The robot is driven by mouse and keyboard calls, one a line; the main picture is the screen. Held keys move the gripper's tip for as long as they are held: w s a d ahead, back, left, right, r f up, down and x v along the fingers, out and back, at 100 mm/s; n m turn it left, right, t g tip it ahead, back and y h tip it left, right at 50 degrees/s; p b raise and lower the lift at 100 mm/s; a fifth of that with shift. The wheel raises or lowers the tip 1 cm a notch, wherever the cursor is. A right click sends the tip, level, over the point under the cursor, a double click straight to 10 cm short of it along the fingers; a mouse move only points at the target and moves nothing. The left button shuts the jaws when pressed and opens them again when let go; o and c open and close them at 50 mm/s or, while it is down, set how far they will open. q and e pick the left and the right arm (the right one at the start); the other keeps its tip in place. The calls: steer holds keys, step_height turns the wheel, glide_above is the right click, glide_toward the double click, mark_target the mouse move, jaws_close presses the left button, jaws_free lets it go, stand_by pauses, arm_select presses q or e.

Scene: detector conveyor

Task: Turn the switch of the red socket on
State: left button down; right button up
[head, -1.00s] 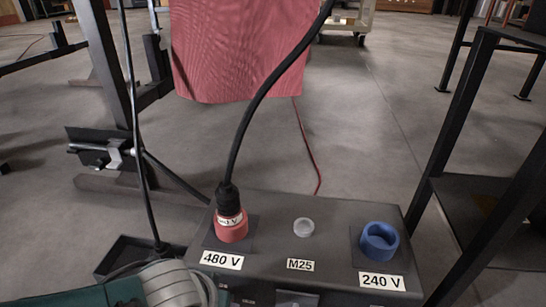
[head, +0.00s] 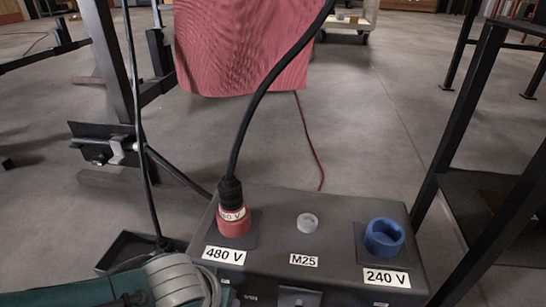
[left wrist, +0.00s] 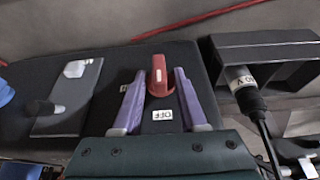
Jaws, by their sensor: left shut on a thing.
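The red 480 V socket (head: 233,225) is at the left of the grey box's top in the head view, with a black plug (head: 231,190) upright in it. A red switch handle (left wrist: 158,70) is in the middle of the left wrist view, near a small OFF label (left wrist: 163,115). My left gripper (left wrist: 159,80) has its two purple fingers either side of the handle and is shut on it. In the head view only my teal and grey left arm shows at bottom left; its fingertips are hidden. My right gripper is out of view.
The grey box (head: 330,225) also holds a blue 240 V socket (head: 384,238) and a clear M25 cap (head: 308,222). A black cable rises from the plug. Black metal frames stand left and right. A second, dark switch (left wrist: 45,108) shows in the left wrist view.

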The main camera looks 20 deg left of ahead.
arm_select(q)
steer(key=shift+d+y, duration=0.1)
steer(key=shift+y, duration=0.2)
steer(key=shift+d+f+y+b, duration=0.1)
steer(key=shift+d+y+b, duration=0.05)
steer(key=shift+y+b, duration=0.3)
steer(key=shift+w+d+f+m+g+y+b, duration=0.1)
steer(key=shift+m+g+y+b, duration=0.15)
steer(key=shift+y+b, duration=0.65)
steer(key=shift+s+d+r+m+g+y+b, duration=0.1)
steer(key=shift+m+g+y+b, duration=0.1)
steer(key=shift+y+b, duration=0.7)
steer(key=shift+w+d+f+m+g+y+b, duration=0.15)
steer(key=shift+m+y+b, duration=0.1)
steer(key=shift+y+b, duration=0.65)
steer(key=shift+a, duration=0.1)
steer(key=c, duration=0.8)
jaws_free()
